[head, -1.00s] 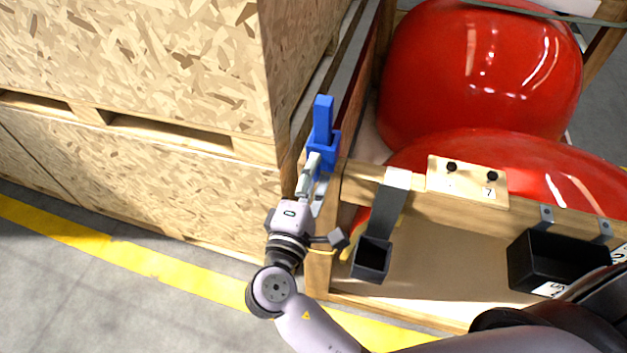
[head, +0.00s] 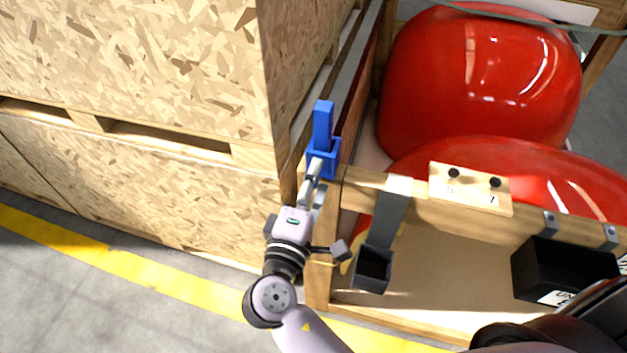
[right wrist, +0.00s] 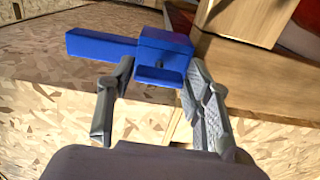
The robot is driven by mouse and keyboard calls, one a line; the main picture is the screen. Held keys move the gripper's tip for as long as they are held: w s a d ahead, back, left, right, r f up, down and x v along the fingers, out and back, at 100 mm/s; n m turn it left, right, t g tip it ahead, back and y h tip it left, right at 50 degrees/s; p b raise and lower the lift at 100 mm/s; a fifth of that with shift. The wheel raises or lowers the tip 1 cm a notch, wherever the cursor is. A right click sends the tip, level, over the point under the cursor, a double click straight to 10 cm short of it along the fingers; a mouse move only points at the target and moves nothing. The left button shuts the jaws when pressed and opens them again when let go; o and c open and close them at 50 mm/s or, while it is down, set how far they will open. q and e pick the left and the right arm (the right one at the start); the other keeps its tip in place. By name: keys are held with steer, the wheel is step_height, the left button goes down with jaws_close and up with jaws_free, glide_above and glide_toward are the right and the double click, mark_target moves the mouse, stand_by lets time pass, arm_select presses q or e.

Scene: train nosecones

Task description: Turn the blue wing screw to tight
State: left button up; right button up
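The blue wing screw (head: 323,158) sits at the left end of the wooden crate frame, with a long blue bar rising from its block. It also shows in the right wrist view (right wrist: 165,48), where the bar points left and a small blue plate faces me. My right gripper (head: 317,172) is at the near side of the blue piece. In the right wrist view its two fingers (right wrist: 158,82) stand apart, one on each side of the blue plate. I cannot tell whether they touch it. My left gripper is not in view.
A large chipboard crate (head: 130,60) stands close on the left. Red nosecones (head: 480,75) lie in the wooden frame on the right. A dark bin on a bracket (head: 373,268), a black box (head: 560,272) and a small wooden board with dark knobs (head: 470,188) are along the frame.

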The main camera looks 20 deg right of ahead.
steer(key=shift+o, duration=1.2)
